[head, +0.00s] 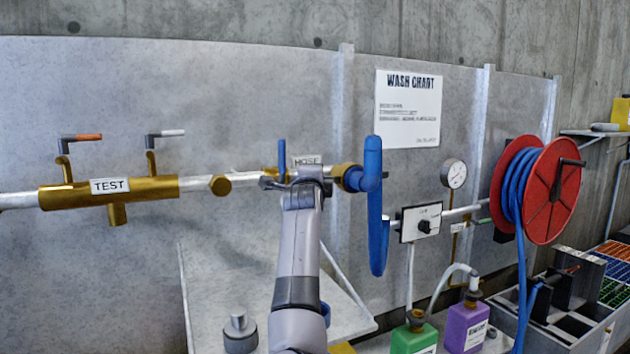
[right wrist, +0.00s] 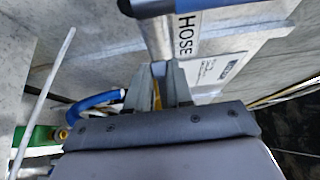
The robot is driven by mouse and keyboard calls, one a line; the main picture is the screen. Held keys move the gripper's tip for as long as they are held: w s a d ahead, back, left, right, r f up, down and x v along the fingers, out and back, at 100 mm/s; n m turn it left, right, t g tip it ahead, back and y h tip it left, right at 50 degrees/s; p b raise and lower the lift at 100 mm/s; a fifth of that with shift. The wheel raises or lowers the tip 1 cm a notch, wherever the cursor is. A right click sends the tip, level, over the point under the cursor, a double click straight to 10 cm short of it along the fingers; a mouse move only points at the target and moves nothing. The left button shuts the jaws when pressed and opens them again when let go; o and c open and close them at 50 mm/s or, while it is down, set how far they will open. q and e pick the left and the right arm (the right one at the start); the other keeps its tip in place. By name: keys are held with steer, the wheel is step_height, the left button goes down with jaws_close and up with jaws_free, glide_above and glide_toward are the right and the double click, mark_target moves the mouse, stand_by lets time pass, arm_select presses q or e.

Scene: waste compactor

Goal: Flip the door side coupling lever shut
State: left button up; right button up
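The HOSE valve label (head: 306,161) sits on the pipe at mid-wall; it also shows in the right wrist view (right wrist: 187,35). A slim upright blue lever (head: 281,158) stands just left of it. Right of the label are a brass coupling (head: 345,176) and a thick upright blue part (head: 373,158). I cannot tell which piece is the door side lever. My right gripper (head: 300,175) is at the pipe below the label and hides part of the coupling. In the right wrist view its fingers (right wrist: 158,82) are close together with a narrow gap; whether they grip anything is unclear. My left gripper is out of view.
A brass TEST manifold (head: 110,187) with two levers is at left. A blue hose (head: 377,245) hangs right of the coupling, before a control box (head: 421,222) and gauge (head: 454,174). A red hose reel (head: 540,190) is further right. Green (head: 412,338) and purple (head: 466,328) bottles stand below.

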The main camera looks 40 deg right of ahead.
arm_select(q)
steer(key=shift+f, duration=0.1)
arm_select(e)
jaws_close()
arm_select(q)
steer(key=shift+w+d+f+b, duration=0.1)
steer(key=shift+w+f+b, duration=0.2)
steer(key=shift+b, duration=0.5)
arm_select(e)
steer(key=m+g+h, duration=0.1)
steer(key=g, duration=0.1)
steer(key=d+m+g+h, duration=0.1)
steer(key=m+g, duration=0.1)
steer(key=w+m+g+h, duration=0.1)
steer(key=m+g, duration=0.1)
steer(key=shift+w+d+g+h, duration=0.1)
steer(key=shift+d+g+h, duration=0.25)
steer(key=shift+g+h, duration=0.05)
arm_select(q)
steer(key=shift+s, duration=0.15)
arm_select(e)
steer(key=shift+r, duration=0.1)
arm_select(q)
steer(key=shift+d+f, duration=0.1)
arm_select(e)
steer(key=o, duration=0.9)
jaws_free()
steer(key=shift+c, duration=0.2)
